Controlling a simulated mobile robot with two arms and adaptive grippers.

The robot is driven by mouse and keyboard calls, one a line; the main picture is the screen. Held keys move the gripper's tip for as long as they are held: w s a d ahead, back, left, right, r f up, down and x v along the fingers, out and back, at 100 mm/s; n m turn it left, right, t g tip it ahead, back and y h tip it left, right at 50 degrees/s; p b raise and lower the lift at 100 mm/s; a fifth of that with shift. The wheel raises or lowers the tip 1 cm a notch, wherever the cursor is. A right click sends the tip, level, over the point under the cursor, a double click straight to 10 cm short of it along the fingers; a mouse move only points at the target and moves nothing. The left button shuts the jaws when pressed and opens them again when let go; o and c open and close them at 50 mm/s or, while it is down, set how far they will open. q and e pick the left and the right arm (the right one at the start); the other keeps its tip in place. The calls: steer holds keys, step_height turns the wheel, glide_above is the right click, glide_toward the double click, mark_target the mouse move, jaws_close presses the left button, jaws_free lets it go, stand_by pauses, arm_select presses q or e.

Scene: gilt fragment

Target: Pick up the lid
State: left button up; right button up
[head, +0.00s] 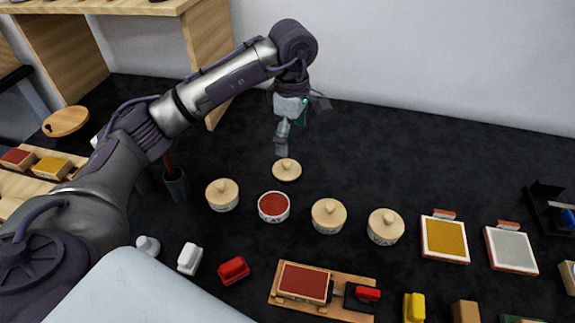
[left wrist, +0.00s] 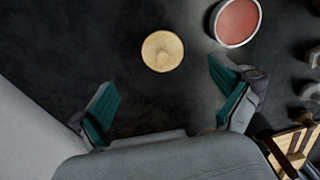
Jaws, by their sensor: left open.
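The lid (head: 287,169) is a round pale wooden disc with a knob, lying on the dark surface behind an open round jar (head: 273,207) with red contents. My left gripper (head: 283,143) points down just above and behind the lid, apart from it. In the left wrist view the lid (left wrist: 162,51) lies beyond the spread teal-padded fingers of the left gripper (left wrist: 166,92), with nothing between them. The red jar (left wrist: 238,20) shows there at upper right. My right gripper is in neither view.
Lidded jars stand on both sides of the open jar, one at left (head: 222,196) and two at right (head: 328,216) (head: 385,227). A dark cup (head: 175,186) stands further left. A yellow pad (head: 444,239) and a grey pad (head: 510,249) lie at right. The surface behind the lid is clear.

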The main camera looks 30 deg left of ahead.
mark_target(287, 162)
arm_select(q)
step_height(287, 162, down, 4)
steer(key=shift+w+a, duration=0.1)
steer(key=shift+a, duration=0.05)
steer(key=shift+f, duration=0.2)
steer(key=shift+f+p, duration=0.3)
steer(key=shift+p, duration=0.05)
steer(key=f, duration=0.2)
steer(key=f+p, duration=0.1)
steer(key=shift+s+a+f, duration=0.3)
steer(key=shift+a, duration=0.05)
steer(key=shift+f, duration=0.45)
steer(key=shift+w, duration=0.1)
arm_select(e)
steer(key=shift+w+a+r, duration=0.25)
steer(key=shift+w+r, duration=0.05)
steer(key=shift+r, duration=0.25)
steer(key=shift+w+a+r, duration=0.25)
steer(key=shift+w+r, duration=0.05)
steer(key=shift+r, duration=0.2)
